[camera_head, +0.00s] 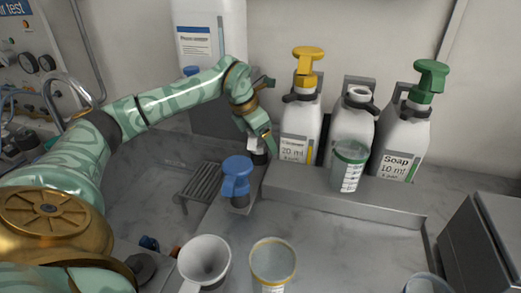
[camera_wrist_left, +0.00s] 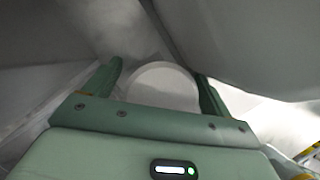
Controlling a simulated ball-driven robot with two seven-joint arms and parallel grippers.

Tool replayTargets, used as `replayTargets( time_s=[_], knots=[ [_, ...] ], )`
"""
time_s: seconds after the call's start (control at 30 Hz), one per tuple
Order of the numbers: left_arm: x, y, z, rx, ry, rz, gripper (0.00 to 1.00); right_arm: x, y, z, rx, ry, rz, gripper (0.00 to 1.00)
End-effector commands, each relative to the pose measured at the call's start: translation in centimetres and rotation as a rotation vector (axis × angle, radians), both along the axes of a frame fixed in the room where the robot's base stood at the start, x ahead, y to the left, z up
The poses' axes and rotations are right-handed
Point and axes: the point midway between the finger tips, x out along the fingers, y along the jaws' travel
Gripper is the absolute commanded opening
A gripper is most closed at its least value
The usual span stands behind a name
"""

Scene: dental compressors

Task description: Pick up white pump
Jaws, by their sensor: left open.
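A small white piece (camera_head: 253,143), which looks like the white pump, stands at the back edge of the counter, left of the yellow-topped bottle. It is partly hidden by my left gripper (camera_head: 262,138). In the left wrist view a round white top (camera_wrist_left: 162,85) lies between the two fingers of my left gripper (camera_wrist_left: 160,82). The fingers are spread apart, one on each side of it. I cannot tell whether they touch it. My right gripper is out of view.
A blue pump (camera_head: 237,178) stands just in front. Bottles with a yellow pump (camera_head: 307,60) and a green pump (camera_head: 431,75) flank an open-necked bottle (camera_head: 358,95). A clear measuring cup (camera_head: 348,165), a white cup (camera_head: 205,258) and a yellow-rimmed cup (camera_head: 273,262) stand nearby.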

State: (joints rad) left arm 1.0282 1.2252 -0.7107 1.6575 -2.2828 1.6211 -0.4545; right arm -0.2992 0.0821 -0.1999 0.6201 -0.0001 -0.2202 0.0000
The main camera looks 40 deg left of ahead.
Motion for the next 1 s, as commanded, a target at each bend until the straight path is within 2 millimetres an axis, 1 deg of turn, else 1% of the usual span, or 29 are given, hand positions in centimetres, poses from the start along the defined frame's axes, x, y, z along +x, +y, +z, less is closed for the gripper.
replayTargets(
  time_s=[0.07,0.17,0.2,0.23,0.27,0.53,0.67,0.77,0.87,0.97,1.0],
  knots=[
    [0.0,0.0,0.2,0.001,-0.001,0.000,0.83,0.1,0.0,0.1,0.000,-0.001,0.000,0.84],
    [0.0,0.0,0.2,0.000,-0.001,0.000,0.58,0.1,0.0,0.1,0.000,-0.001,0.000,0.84],
    [0.0,0.0,0.2,0.000,-0.001,0.000,0.47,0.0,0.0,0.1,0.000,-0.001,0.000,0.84],
    [0.0,0.0,0.2,0.000,-0.001,0.000,0.39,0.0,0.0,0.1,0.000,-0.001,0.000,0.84],
    [0.0,0.0,0.2,0.000,-0.001,0.000,0.34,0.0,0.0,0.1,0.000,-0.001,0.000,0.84],
    [0.0,0.0,0.2,-0.001,-0.002,0.000,0.34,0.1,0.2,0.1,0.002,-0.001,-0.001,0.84],
    [0.0,0.0,1.0,0.000,-0.004,0.000,0.34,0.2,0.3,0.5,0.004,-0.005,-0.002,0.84],
    [0.0,0.0,2.3,-0.001,-0.007,0.001,0.34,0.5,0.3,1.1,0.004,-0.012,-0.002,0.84],
    [0.0,0.0,4.2,0.000,-0.009,0.000,0.34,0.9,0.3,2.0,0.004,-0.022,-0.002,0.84],
    [-1.5,-0.7,5.8,0.002,-0.007,-0.003,0.34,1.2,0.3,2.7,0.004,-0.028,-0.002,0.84],
    [-2.1,-1.0,6.7,0.002,-0.008,-0.002,0.34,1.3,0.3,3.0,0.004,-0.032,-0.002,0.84]
  ],
)
